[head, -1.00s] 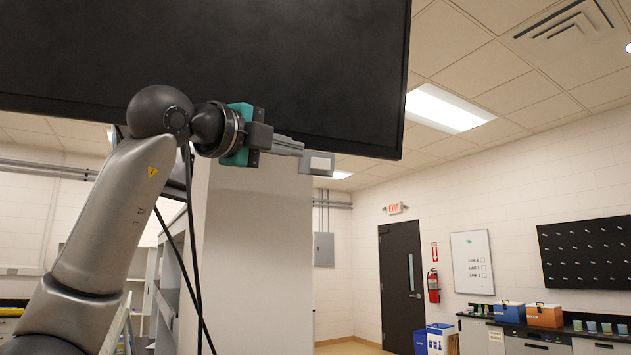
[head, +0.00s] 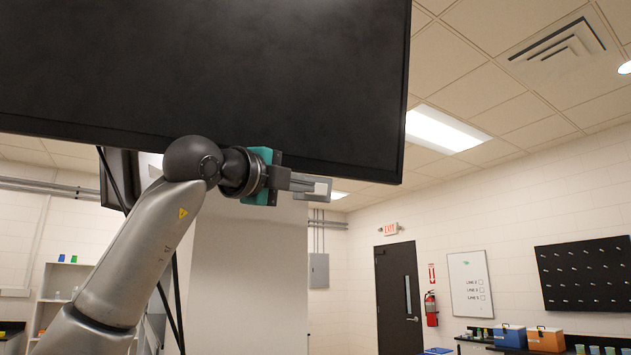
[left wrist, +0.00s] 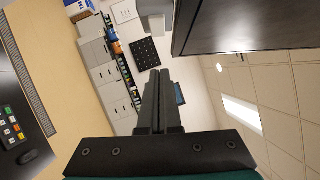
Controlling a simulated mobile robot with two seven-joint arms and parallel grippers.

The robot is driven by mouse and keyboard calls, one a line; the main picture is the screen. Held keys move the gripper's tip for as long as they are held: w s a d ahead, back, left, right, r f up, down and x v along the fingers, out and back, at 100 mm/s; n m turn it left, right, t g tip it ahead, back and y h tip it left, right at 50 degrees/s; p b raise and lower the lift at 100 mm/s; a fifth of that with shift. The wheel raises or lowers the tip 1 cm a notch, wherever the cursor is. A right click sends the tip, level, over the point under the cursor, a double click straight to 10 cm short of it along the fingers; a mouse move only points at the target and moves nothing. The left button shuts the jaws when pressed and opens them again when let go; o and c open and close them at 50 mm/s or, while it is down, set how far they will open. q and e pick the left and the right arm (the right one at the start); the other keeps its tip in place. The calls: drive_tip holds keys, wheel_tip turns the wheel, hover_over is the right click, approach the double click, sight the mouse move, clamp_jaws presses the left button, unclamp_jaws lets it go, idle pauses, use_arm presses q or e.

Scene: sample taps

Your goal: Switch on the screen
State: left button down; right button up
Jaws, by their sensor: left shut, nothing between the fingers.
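The large screen (head: 210,75) is black and fills the top of the head view. Its dark edge is at upper right in the left wrist view (left wrist: 245,25). A small grey box (head: 325,190) sits at its lower edge, near the right corner; a grey block (left wrist: 155,6) beside the screen in the left wrist view seems to be the same. My left gripper (head: 308,187) is shut and empty, just under the screen's lower edge. Its fingers overlap the box in the head view; I cannot tell if they touch. My right gripper is not in view.
A pale column (head: 250,270) stands behind my left arm. A dark panel with coloured buttons (left wrist: 12,125) is at the left of the left wrist view. A door (head: 398,290), a whiteboard (head: 470,283) and a counter with boxes are far off at right.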

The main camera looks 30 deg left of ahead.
use_arm(q)
drive_tip(key=p, duration=0.3)
approach(327, 191)
drive_tip(key=w+d, duration=0.3)
drive_tip(key=shift+w+a+r+p, duration=0.3)
drive_tip(key=shift+w+a+p, duration=0.15)
drive_tip(key=shift+w+a, duration=0.15)
drive_tip(key=shift+w+a+r+p, duration=0.1)
drive_tip(key=shift+w+a+p, duration=0.45)
drive_tip(key=shift+w, duration=0.15)
